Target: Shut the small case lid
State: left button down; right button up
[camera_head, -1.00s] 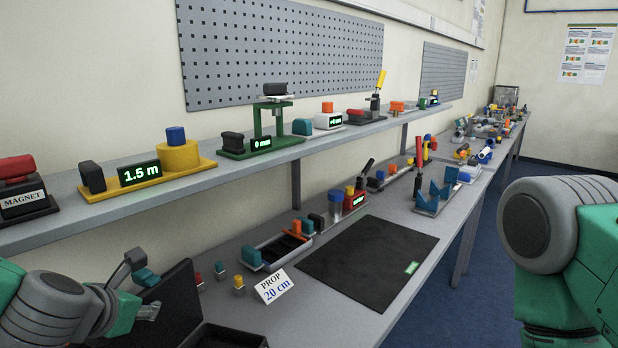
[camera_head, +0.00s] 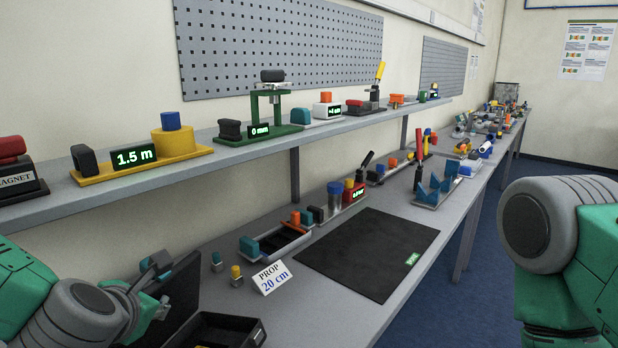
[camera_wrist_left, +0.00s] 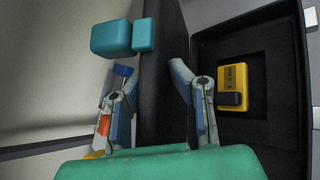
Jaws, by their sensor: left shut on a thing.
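The small black case stands open at the bottom of the head view, its dark tray (camera_head: 238,323) partly cut off by the frame. Its black lid (camera_head: 185,293) stands raised on the left side of the tray. My left gripper (camera_head: 156,285) is at the lid. In the left wrist view the gripper (camera_wrist_left: 152,72) has one finger on each side of the lid (camera_wrist_left: 163,60) and is shut on it. The open case (camera_wrist_left: 285,45) lies to the right there, with a yellow device (camera_wrist_left: 235,85) in its recess. My right gripper is out of view.
Teal blocks (camera_wrist_left: 112,38) are close to the left finger. A small yellow-topped piece (camera_head: 237,276) and the PROP 20 cm sign (camera_head: 272,278) stand behind the case. A black mat (camera_head: 370,252) lies clear to the right. A shelf (camera_head: 120,195) overhangs the bench.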

pick_arm(q)
jog(key=shift+a, duration=0.1)
jog(key=shift+f+b, duration=0.1)
jog(key=shift+b, duration=0.2)
jog(key=shift+s+d+f+b, duration=0.15)
jog(key=shift+d+f+b, duration=0.1)
jog(key=shift+b, duration=0.15)
jog(key=shift+s+d+f+m+t+y+b, duration=0.15)
jog(key=shift+s+d+m+t+y+b, duration=0.15)
jog(key=shift+d+b, duration=0.25)
jog(key=shift+s+d+f+m+t+y+b, duration=0.2)
jog(key=shift+d+t+y+b, duration=0.1)
jog(key=shift+d+y+b, duration=0.15)
jog(key=shift+d+r, duration=0.15)
jog(key=shift+d, duration=0.05)
jog(key=c, duration=1.4)
grip_release()
jog(key=shift+w+a, duration=0.1)
jog(key=shift+a, duration=0.05)
jog(key=shift+c, duration=0.2)
jog(key=shift+o, duration=0.4)
jog(key=shift+a, duration=0.15)
